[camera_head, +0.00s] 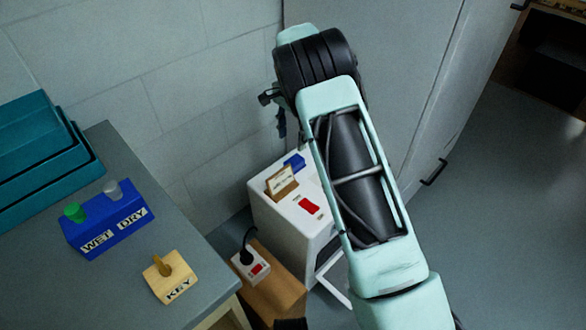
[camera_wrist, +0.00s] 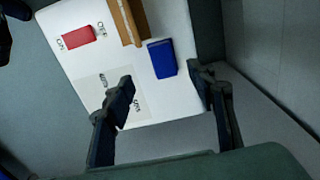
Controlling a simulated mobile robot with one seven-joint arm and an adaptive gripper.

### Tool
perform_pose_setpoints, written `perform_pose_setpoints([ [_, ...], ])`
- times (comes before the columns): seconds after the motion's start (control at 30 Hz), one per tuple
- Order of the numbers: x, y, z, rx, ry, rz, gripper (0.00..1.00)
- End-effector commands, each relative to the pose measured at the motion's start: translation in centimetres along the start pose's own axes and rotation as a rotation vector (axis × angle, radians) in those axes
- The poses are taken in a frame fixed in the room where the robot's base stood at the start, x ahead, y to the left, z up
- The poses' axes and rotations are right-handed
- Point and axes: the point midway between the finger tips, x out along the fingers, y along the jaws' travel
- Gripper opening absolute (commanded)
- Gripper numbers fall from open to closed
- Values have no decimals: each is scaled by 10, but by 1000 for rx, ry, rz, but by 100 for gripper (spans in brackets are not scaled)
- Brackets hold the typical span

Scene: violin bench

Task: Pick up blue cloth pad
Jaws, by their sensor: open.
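The blue cloth pad (camera_wrist: 162,58) lies on the white top of a cabinet-like box, near its edge, beside a brown holder. It also shows as a small blue shape in the head view (camera_head: 294,162). My gripper (camera_wrist: 160,76) is open and empty. In the wrist view its fingers stand on either side of the pad's near end, with the pad between and beyond them. I cannot tell the height of the fingertips above the pad. In the head view my gripper (camera_head: 277,108) is partly hidden by my wrist, above the box and close to the wall.
The white box (camera_head: 268,214) carries a red switch (camera_head: 309,206) and a brown card holder (camera_head: 282,183). At left, a bench (camera_head: 115,290) bears a blue WET/DRY block (camera_head: 108,222), a KEY block (camera_head: 172,280) and teal trays (camera_head: 45,160). The wall stands close behind the box.

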Motion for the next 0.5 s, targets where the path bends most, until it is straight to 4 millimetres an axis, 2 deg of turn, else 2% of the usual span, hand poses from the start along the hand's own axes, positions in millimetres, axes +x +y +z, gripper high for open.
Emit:
perform_pose_setpoints([
  [0.33,48,0,0,-1,-3,3,51],
  [0.5,61,-1,-1,-1,-1,1,51],
])
